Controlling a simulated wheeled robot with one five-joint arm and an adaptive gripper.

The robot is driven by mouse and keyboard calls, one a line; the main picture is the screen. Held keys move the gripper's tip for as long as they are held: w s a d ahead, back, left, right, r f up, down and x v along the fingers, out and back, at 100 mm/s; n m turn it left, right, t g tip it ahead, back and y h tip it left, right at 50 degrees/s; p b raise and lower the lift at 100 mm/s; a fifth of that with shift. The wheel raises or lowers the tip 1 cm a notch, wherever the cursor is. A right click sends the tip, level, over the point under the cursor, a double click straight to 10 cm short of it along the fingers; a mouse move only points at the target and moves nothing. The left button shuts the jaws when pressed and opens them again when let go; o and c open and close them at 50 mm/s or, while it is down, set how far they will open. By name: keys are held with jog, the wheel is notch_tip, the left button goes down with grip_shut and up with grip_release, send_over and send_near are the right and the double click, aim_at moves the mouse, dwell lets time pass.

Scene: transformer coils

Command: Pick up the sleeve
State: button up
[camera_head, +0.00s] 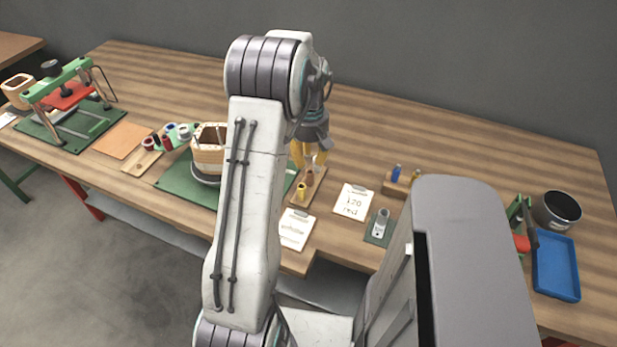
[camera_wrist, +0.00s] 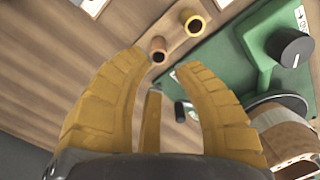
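Two small hollow sleeves stand on a narrow wooden board (camera_head: 318,187). One is copper-orange (camera_wrist: 158,50) and one is yellow-brass (camera_wrist: 195,25); in the head view the orange one (camera_head: 309,176) is behind the yellow one (camera_head: 301,191). The task does not say which sleeve is meant. My gripper (camera_head: 309,163) points down just above the board, close to the orange sleeve. In the wrist view its yellow fingers (camera_wrist: 164,62) are spread with nothing between them. The orange sleeve shows near the gap between the fingertips, apart from them as far as I can tell.
A green base (camera_head: 177,184) with a wound coil (camera_head: 208,157) stands left of the board. Paper cards (camera_head: 352,201) lie to the right and front. A wooden block (camera_head: 393,187) holds a blue piece (camera_head: 397,172). A blue tray (camera_head: 556,265) and dark pot (camera_head: 558,210) are far right.

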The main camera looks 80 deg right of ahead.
aim_at(310, 176)
jog(key=shift+n, duration=0.5)
jog(key=shift+f+n, duration=0.3)
jog(key=shift+f+p, duration=0.45)
jog(key=shift+f, duration=2.95)
jog(key=c, duration=0.3)
